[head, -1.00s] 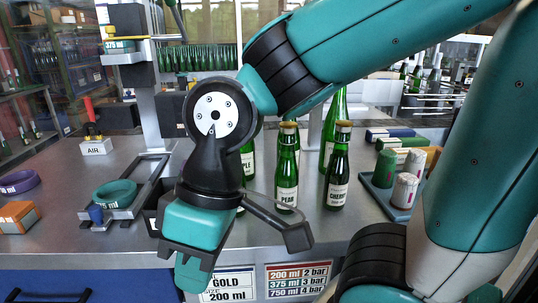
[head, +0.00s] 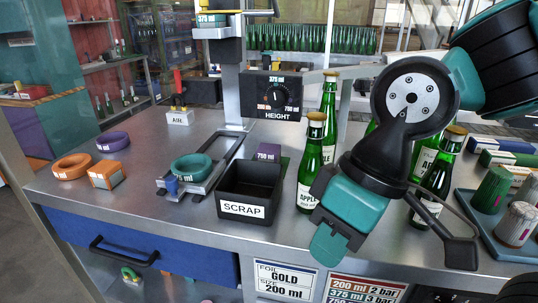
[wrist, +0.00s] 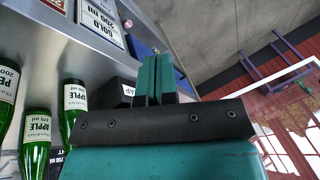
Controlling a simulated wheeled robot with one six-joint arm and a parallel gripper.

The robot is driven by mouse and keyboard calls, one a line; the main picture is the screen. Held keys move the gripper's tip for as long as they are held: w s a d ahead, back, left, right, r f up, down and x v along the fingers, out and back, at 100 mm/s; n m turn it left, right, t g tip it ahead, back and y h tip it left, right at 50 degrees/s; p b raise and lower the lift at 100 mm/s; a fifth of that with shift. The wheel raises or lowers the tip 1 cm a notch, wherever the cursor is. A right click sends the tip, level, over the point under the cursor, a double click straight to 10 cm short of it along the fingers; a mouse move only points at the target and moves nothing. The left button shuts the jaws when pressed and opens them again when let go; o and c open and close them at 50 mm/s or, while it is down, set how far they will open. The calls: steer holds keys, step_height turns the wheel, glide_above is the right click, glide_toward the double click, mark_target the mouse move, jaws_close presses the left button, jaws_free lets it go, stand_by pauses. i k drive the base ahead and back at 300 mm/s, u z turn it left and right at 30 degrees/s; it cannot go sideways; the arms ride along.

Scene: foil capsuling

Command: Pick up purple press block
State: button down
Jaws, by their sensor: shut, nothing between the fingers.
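The purple press block (head: 268,151) is a small purple cuboid with a "750" label on its face. It sits on the bench behind the black scrap bin (head: 232,209), which hides its lower part. My gripper (head: 328,245) is shut and empty in the head view, pointing down near the bench's front edge, to the right of the scrap bin and nearer the camera than the block. The wrist view shows its two teal fingers (wrist: 154,78) together, and the purple block cannot be made out there.
Green bottles (head: 312,160) stand beside my gripper and behind it. A teal ring (head: 192,167) is on the fixture left of the bin. A purple ring (head: 113,141), orange ring (head: 72,166) and orange block (head: 106,174) lie farther left. A capsule tray (head: 502,233) is at the right.

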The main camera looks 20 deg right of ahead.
mark_target(265, 152)
steer(key=k, duration=1.2)
steer(key=u, duration=0.9)
steer(key=i, duration=0.7)
steer(key=u, duration=0.35)
steer(key=i, duration=1.3)
steer(key=z, duration=1.4)
steer(key=i, duration=0.35)
steer(key=z, duration=0.3)
